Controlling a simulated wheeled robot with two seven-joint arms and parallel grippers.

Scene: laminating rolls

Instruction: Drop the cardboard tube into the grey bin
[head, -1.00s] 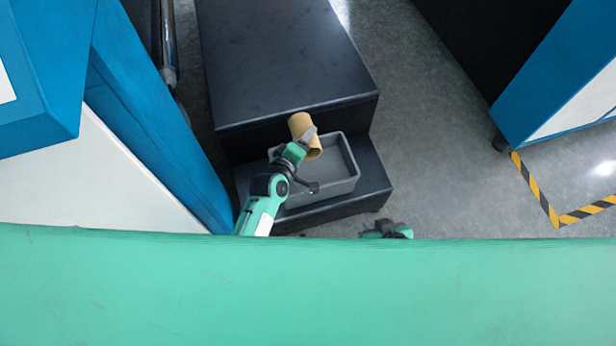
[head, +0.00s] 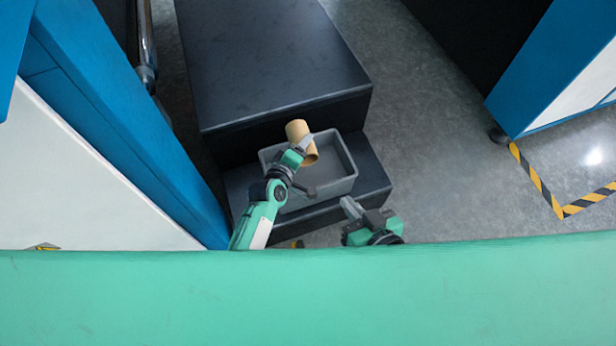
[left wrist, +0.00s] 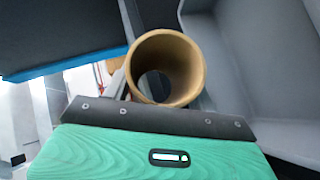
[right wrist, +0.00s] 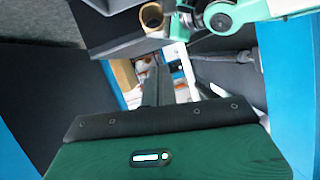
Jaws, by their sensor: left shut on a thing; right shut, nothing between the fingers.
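The brown cardboard tube (head: 299,133) is held by my left gripper (head: 305,144), which is shut on it. In the head view the tube is over the left back part of the grey bin (head: 345,186). The left wrist view shows the open end of the tube (left wrist: 165,68), with the bin's grey wall (left wrist: 235,60) to its right. The tube also shows in the right wrist view (right wrist: 152,17). My right gripper (head: 348,205) is shut and empty, in front of the bin and to its right.
The bin stands on the lower step of a black step unit (head: 375,185); the higher step (head: 280,60) is behind it. A blue and white machine (head: 110,130) is close on the left. Grey floor (head: 440,170) is free on the right.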

